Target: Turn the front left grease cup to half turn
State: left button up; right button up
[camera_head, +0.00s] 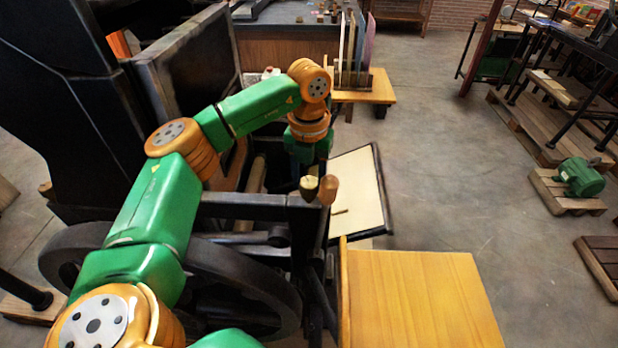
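My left arm reaches in from the left, over the dark press, and bends down at its wrist. The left gripper (309,168) points down at the end of this wrist, just above and behind a small brass-coloured cup (308,188) on the press frame. This looks like the front left grease cup, but I cannot be sure. The fingers are too small and hidden to show whether they are open or touch the cup. A rounded brown wooden knob (327,190) stands close to the cup's right. The cup's turn marks cannot be read. My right gripper is out of view.
The black press frame (255,207) and a big wheel (245,285) lie under my arm. A pale board in a dark frame (358,190) is right of the wrist. A wooden table (420,300) stands at the front. The concrete floor (440,150) to the right is open.

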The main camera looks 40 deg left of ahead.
pick_arm(q)
grip_shut()
jog(key=shift+m, duration=0.4)
jog(key=m+p, duration=0.1)
jog(key=m, duration=0.2)
jog(key=shift+m, duration=0.4)
jog(key=m, duration=0.6)
jog(key=shift+p, duration=0.3)
jog(key=m, duration=0.7)
jog(key=shift+w+m, duration=0.1)
jog(key=shift+m, duration=0.2)
jog(key=m, duration=0.6)
jog(key=shift+p, duration=0.3)
jog(key=shift+m, duration=0.3)
